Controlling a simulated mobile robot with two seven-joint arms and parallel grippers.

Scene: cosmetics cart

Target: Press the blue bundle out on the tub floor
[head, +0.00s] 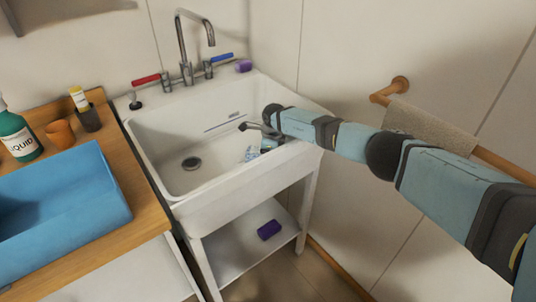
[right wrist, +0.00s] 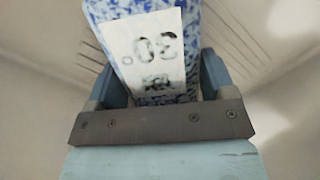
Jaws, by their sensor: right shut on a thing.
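The blue bundle (right wrist: 207,35) is speckled blue and white, with a white label carrying dark print. In the right wrist view it sits between the fingers of my right gripper (right wrist: 155,85), which is shut on it. In the head view the bundle (head: 251,154) shows only partly, below my right gripper (head: 262,142), inside the right part of the white tub (head: 165,125). Whether the bundle touches the tub floor (head: 212,165) I cannot tell. My left gripper is not in view.
A dark drain (head: 191,163) lies in the tub floor at left. A tap (head: 185,70) stands behind, with a purple block (head: 243,66) at the back corner. Another purple block (head: 269,229) lies on the lower shelf. A blue bin (head: 60,215) stands on the left counter.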

